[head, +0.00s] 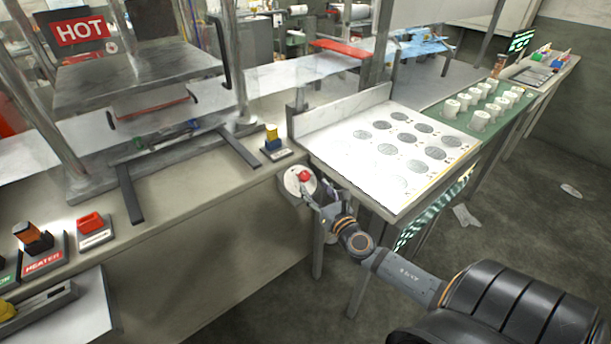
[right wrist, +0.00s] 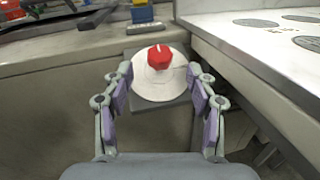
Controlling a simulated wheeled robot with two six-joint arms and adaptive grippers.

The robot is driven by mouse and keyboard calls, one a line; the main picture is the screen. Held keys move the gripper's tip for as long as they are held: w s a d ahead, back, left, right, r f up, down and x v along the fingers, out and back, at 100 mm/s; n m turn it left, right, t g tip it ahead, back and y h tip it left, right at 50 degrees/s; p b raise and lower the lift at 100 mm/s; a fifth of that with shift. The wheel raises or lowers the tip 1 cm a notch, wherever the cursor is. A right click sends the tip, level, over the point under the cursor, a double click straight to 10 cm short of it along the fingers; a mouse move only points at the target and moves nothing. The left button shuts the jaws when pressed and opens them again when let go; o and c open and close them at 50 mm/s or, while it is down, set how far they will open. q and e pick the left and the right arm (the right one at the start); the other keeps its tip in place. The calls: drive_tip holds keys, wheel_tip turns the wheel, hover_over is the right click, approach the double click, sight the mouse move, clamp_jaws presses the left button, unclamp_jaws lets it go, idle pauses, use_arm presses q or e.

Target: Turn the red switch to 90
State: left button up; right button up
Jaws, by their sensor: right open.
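The red switch (head: 304,175) is a small red knob on a round white dial plate (head: 290,182), mounted on the front of the bench near its right corner. In the right wrist view the red knob (right wrist: 160,57) sits in the upper middle, with a pale mark on its top, on the white dial (right wrist: 150,84). Numbers on the dial are too small to read. My right gripper (head: 318,192) is just in front of the dial. In the right wrist view its fingers (right wrist: 162,88) are open and empty, one on each side of the dial. My left gripper is not in view.
A white table with grey discs (head: 345,150) stands close to the right of the dial. A blue and yellow switch (head: 272,138) is on the bench above it. A red rocker switch (head: 90,222) and a heater switch (head: 38,240) are at the left.

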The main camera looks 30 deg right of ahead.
sight(306, 177)
drive_tip(key=w, duration=0.4)
drive_tip(key=w+p, duration=0.1)
drive_tip(key=w, duration=0.2)
drive_tip(key=shift+d, duration=0.4)
